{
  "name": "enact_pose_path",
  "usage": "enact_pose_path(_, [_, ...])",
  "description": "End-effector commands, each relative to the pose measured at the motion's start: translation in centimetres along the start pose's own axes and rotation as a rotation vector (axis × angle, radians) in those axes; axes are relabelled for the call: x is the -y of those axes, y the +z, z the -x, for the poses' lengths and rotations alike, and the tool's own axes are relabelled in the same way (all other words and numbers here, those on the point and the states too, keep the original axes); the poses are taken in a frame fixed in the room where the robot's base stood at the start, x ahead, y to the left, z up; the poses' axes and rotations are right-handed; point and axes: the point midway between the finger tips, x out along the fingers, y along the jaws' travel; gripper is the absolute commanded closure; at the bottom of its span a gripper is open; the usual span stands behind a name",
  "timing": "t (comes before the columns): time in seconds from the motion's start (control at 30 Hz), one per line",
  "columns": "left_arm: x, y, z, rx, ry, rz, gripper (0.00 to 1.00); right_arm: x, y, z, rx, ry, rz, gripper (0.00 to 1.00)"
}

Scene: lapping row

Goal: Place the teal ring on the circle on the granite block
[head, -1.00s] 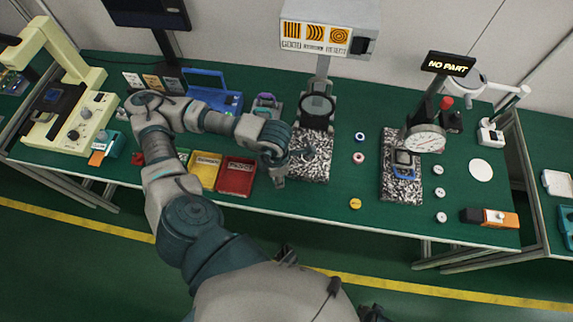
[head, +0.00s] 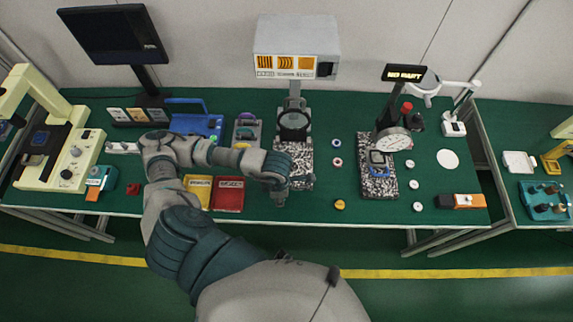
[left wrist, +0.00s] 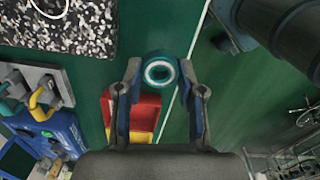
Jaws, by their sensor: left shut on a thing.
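The teal ring (left wrist: 160,71) is held between the fingertips of my left gripper (left wrist: 160,80) in the left wrist view, its pale inner rim facing the camera. In the head view my left gripper (head: 279,198) is at the front edge of the speckled granite block (head: 298,178); the ring cannot be made out there. The granite block (left wrist: 85,35) also shows at the upper left of the left wrist view, apart from the ring. Part of a white circle (left wrist: 50,18) shows on it, cut by the frame edge. My right gripper is out of view.
A magnifier (head: 293,122) stands over the back of the block. Red (head: 229,203) and yellow (head: 196,193) bins lie left of my gripper. Small rings and a yellow cap (head: 339,205) lie to the right. A second granite block (head: 370,187) carries a dial gauge (head: 391,140).

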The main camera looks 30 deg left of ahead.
Motion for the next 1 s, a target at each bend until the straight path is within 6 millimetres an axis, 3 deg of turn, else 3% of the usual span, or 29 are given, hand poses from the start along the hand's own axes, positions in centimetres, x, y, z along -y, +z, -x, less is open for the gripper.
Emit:
enact_pose_path(0.2, [2.4,3.0,0.5,0.005,-0.016,-0.111,0.96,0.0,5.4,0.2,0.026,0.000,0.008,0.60])
enact_pose_path(0.37, [2.6,3.8,0.3,0.002,-0.020,-0.138,0.96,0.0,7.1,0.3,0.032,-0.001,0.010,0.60])
enact_pose_path(0.47, [1.0,4.0,0.1,-0.002,-0.019,-0.138,0.96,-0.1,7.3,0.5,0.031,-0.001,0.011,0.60])
enact_pose_path(0.8, [-8.7,5.4,-1.0,0.002,-0.020,-0.135,0.96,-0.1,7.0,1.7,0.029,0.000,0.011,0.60])
enact_pose_path(1.0, [-12.2,5.8,-1.5,0.003,-0.020,-0.139,0.96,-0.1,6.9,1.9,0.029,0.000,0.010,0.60])
